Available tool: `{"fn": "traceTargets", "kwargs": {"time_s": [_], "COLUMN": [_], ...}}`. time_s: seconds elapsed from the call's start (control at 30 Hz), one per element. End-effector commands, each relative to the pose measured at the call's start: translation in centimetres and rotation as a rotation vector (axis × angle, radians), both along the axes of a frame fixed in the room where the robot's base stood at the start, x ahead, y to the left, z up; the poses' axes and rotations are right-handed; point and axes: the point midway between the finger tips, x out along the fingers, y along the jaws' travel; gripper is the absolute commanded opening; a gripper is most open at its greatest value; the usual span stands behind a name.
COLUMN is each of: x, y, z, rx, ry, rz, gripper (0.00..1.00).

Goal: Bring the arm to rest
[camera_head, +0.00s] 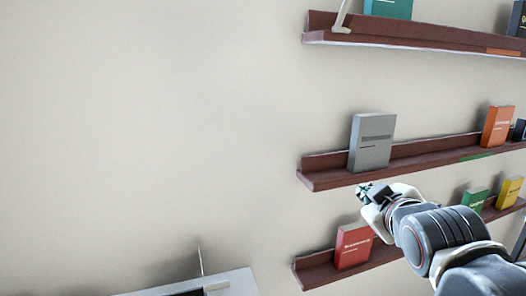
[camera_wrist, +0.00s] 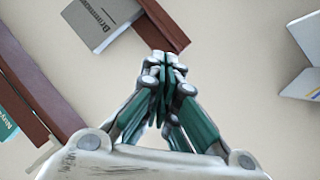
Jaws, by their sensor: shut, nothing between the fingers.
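My gripper (camera_head: 366,192) is at the end of my raised arm, which reaches in from the lower right in the head view. In the wrist view my gripper (camera_wrist: 168,62) has its fingers together, with nothing between them. It is in front of the gap between the middle shelf (camera_head: 330,180) and the lower shelf (camera_head: 312,278). The grey book (camera_head: 371,143) stands on the middle shelf, above the gripper in the picture. It also shows at the upper left of the wrist view (camera_wrist: 98,20). Whether the gripper touches a shelf cannot be told.
A red book (camera_head: 352,246) stands on the lower shelf near my arm. An orange book (camera_head: 497,126) is on the middle shelf. The upper shelf (camera_head: 400,36) carries a teal book (camera_head: 388,8). A white object (camera_head: 238,282) is at the bottom. The wall at left is bare.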

Motion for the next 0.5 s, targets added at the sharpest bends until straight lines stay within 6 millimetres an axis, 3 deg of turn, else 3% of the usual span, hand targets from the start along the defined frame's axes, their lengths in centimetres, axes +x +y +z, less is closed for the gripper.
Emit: {"fn": "traceTargets", "kwargs": {"time_s": [0.03, 0.2, 0.4, 0.5], "x": [-1.0, -4.8, -9.7, -11.9], "y": [0.0, 0.3, 1.0, 1.5], "z": [-4.1, -13.7, -24.1, -28.0], "rx": [0.052, 0.236, 0.427, 0.499], "ry": [0.046, 0.21, 0.396, 0.474], "rz": [-0.021, -0.107, -0.224, -0.277], "gripper": [0.0, 0.0, 0.0, 0.0]}}
